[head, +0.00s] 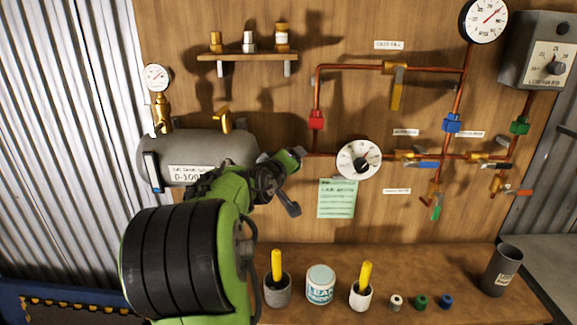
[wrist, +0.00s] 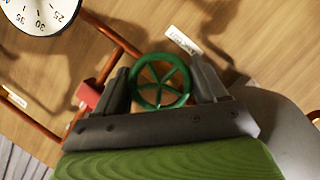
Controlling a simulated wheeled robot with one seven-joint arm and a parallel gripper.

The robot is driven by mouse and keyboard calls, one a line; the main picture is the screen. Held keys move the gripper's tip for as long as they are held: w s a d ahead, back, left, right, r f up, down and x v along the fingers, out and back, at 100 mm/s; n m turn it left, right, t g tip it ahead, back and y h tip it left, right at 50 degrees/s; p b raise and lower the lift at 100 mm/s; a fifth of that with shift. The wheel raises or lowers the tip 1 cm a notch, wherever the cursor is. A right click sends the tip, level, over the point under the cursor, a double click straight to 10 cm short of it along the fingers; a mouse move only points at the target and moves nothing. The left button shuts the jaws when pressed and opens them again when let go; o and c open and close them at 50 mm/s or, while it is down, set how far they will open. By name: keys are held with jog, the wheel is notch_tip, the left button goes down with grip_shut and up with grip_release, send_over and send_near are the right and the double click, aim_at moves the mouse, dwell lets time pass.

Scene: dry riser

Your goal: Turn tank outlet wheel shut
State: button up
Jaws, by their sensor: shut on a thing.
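The green spoked outlet wheel (wrist: 161,86) sits between the two dark fingers of my gripper (wrist: 162,72) in the wrist view, one finger at each side of its rim. My gripper is shut on it. In the head view my gripper (head: 287,180) is at the right end of the grey tank (head: 215,148), and my green arm hides part of the tank. I cannot make out the wheel clearly there. A white label (wrist: 184,40) is on the board close to the wheel.
Copper pipes (head: 316,88) with several valves cover the wooden board. A round white dial (head: 358,160) is just right of my gripper, above a green note (head: 338,198). Below, a wooden bench (head: 420,270) carries a white jar (head: 320,284), yellow-handled tools in pots and small caps.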

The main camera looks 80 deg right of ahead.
jog(key=m+t+y+b, duration=0.1)
jog(key=m, duration=0.2)
jog(key=shift+f+t+b, duration=0.2)
jog(key=shift+t+b, duration=0.2)
jog(key=shift+m, duration=0.3)
jog(key=o, duration=0.9)
jog(key=shift+r, duration=0.1)
jog(key=shift+a, duration=0.15)
jog(key=p+v, duration=0.1)
jog(key=v, duration=1.4)
jog(key=shift+a+r, duration=0.2)
